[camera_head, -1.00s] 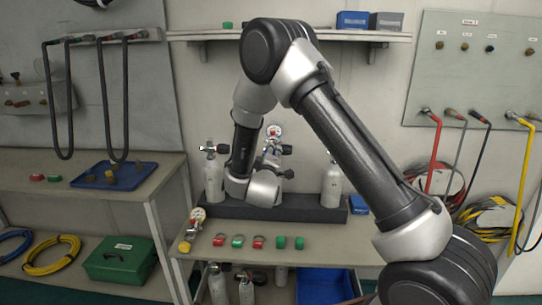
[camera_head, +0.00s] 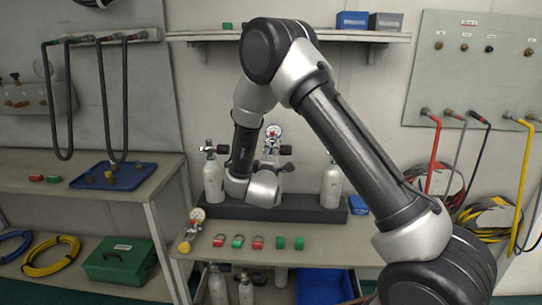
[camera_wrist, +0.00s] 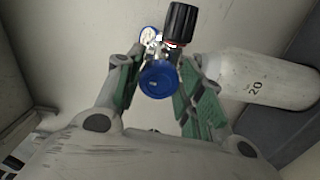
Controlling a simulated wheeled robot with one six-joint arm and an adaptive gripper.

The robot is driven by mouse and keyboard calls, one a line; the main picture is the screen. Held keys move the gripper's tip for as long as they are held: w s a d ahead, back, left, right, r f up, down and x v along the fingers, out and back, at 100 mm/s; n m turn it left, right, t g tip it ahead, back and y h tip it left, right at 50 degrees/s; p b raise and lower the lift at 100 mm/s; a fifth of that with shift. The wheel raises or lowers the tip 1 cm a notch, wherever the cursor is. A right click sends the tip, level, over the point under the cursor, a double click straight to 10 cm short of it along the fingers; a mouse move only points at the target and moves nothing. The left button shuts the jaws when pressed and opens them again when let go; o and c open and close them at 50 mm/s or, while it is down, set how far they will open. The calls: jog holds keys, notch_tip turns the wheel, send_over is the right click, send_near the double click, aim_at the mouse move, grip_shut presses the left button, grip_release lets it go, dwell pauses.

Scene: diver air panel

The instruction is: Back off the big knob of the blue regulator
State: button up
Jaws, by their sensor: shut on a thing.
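In the wrist view a regulator with a round blue knob (camera_wrist: 159,79) sits between the green finger pads of my gripper (camera_wrist: 160,84). The pads are shut on the blue knob from both sides. Behind it are a small blue-rimmed gauge (camera_wrist: 149,36) and a black valve handwheel (camera_wrist: 181,20). In the head view my gripper (camera_head: 270,168) is at the middle cylinder position on the bench. A gauge (camera_head: 273,131) and the black handwheel (camera_head: 286,150) show above it. My wrist hides most of the cylinder and the blue knob there.
Grey cylinders stand on both sides, left (camera_head: 213,180) and right (camera_head: 331,187), in a dark rack (camera_head: 230,208). The right-hand one is close to my finger in the wrist view (camera_wrist: 260,78). Small red and green items (camera_head: 238,241) lie along the bench front.

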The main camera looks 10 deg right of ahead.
jog(key=shift+f, duration=0.15)
jog(key=o, duration=1)
jog(key=v, duration=1.2)
